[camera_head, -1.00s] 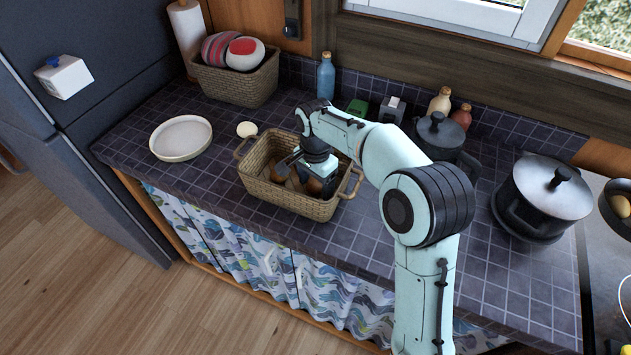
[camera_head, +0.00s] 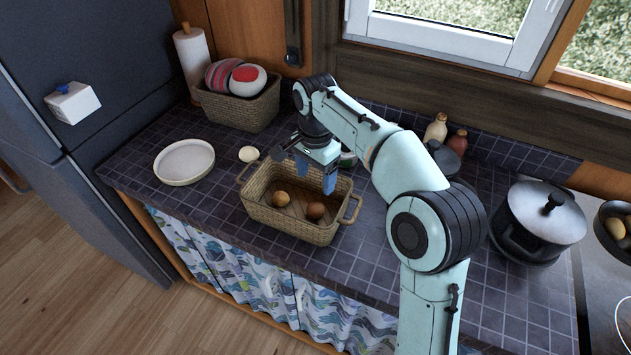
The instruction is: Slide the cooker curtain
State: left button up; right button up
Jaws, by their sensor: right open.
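The curtain (camera_head: 262,288), white with blue and green wavy patterns, hangs in folds under the front edge of the tiled counter. My right arm comes in from the bottom right and reaches over the counter. My right gripper (camera_head: 316,184) is open and points down above the back part of a wicker basket (camera_head: 287,226). Two brown eggs (camera_head: 315,210) lie in that basket, apart from the gripper. The gripper is well away from the curtain. The right part of the curtain is hidden behind my arm. My left gripper is not in view.
A white plate (camera_head: 184,162) and a pale egg-like item (camera_head: 249,154) lie on the counter (camera_head: 215,193). A second basket (camera_head: 240,105) stands at the back. A lidded pot (camera_head: 540,222) stands at the right. The wooden floor before the curtain is clear.

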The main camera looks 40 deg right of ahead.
aim_at(329, 316)
jog(key=k+j, duration=0.75)
jog(key=j, duration=0.25)
